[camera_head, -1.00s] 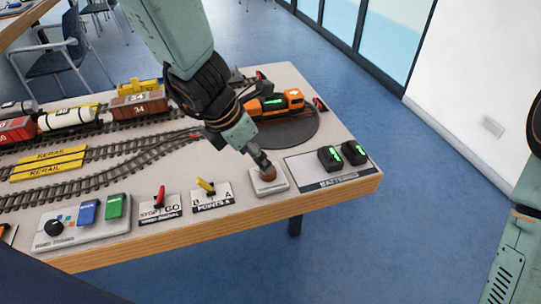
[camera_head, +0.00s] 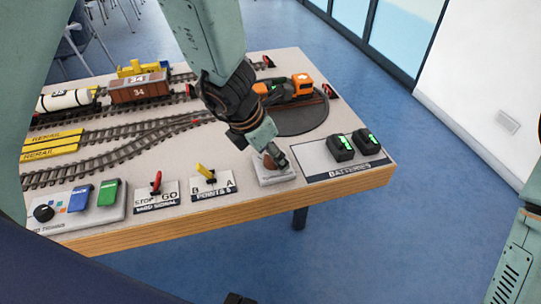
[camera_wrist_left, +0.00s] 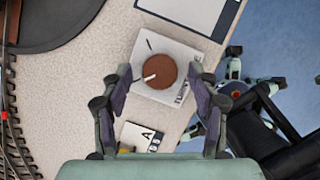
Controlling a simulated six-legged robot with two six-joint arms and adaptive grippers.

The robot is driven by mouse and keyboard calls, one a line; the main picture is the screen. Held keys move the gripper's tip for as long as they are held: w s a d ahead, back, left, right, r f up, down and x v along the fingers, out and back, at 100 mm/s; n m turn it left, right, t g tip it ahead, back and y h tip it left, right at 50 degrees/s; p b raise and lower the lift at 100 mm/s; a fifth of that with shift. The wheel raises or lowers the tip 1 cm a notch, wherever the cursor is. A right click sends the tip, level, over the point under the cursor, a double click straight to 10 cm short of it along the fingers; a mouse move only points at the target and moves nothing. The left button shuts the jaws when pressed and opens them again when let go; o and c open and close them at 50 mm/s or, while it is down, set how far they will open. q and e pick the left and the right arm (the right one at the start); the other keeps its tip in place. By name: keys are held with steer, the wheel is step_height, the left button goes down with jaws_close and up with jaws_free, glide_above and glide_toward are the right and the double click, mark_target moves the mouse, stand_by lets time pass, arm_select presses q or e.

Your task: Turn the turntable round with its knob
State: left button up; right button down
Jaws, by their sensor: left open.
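The knob (camera_wrist_left: 159,71) is a round brown disc with a white mark, on a pale square plate (camera_wrist_left: 192,98) at the table's front edge; it also shows in the head view (camera_head: 267,163). My left gripper (camera_wrist_left: 160,80) is open, its fingers on either side of the knob with gaps visible in the wrist view. In the head view my left gripper (camera_head: 274,152) is at the knob and partly hides it; I cannot tell whether it touches. The dark round turntable (camera_head: 300,124) carries an orange and black locomotive (camera_head: 290,88). My right gripper is not in view.
Right of the knob is a battery tray (camera_head: 318,169) with two green-lit batteries (camera_head: 341,148). Left of it are a yellow points lever (camera_head: 205,173), a red signal lever (camera_head: 156,182) and a control box (camera_head: 70,212). Tracks and wagons fill the table behind.

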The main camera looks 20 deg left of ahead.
arm_select(q)
steer(key=shift+d, duration=0.1)
steer(key=shift+w+f, duration=0.1)
steer(key=shift+w, duration=0.05)
steer(key=shift+c, duration=1.4)
steer(key=c, duration=0.9)
